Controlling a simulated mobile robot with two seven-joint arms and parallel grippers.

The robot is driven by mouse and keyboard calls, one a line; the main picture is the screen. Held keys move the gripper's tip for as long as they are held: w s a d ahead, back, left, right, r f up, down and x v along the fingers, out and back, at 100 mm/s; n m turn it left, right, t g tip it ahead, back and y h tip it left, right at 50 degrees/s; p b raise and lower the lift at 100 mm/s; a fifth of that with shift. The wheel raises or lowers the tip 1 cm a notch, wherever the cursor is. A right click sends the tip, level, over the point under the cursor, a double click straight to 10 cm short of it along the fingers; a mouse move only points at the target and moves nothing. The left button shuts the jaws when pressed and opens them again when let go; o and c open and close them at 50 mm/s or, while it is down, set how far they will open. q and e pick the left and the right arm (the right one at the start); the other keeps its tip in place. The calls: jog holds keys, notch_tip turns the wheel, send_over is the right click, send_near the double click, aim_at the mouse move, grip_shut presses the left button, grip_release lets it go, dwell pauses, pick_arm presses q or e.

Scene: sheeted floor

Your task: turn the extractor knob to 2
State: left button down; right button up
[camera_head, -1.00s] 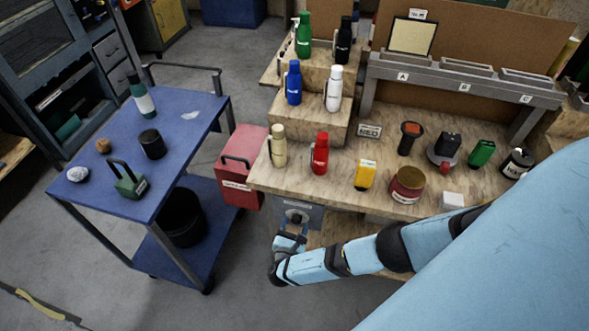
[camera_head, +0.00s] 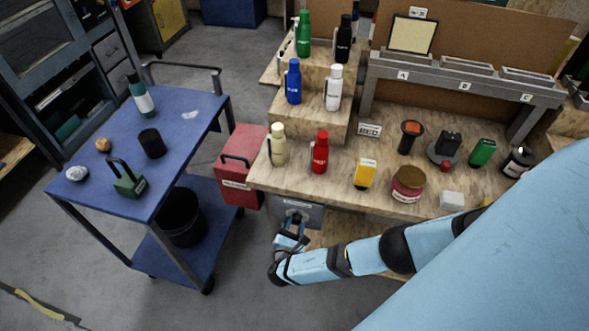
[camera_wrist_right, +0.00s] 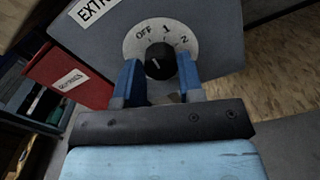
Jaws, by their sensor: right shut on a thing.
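The extractor knob (camera_wrist_right: 160,60) is a small black round knob on a pale dial (camera_wrist_right: 184,35) marked OFF, 1 and 2, on a grey panel (camera_wrist_right: 222,30). A faint light mark shows on the knob; I cannot tell exactly which setting it points at. My right gripper (camera_wrist_right: 159,82) is shut on the knob, with one blue finger on either side of it. In the head view, my right gripper (camera_head: 291,238) reaches the panel under the bench's front left corner, and the fingers partly cover the dial. My left gripper is not in view.
The wooden bench (camera_head: 225,183) edge lies just above my right arm, with bottles, jars and tools on top. A blue cart (camera_head: 185,130) stands further left.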

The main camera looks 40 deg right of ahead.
jog(key=m, duration=0.1)
jog(key=m+b, duration=0.1)
jog(key=m, duration=0.1)
jog(key=m+b, duration=0.1)
jog(key=shift+s+f, duration=0.15)
jog(key=shift+f, duration=0.1)
jog(key=m+b, duration=0.2)
jog(key=m, duration=0.2)
jog(key=shift+f+b, duration=0.1)
jog(key=shift+b, duration=0.3)
jog(key=m+b, duration=0.3)
jog(key=m, duration=0.1)
jog(key=shift+m+b, duration=1.15)
jog(key=shift+m, duration=0.05)
jog(key=o, duration=0.9)
jog(key=shift+r, duration=0.2)
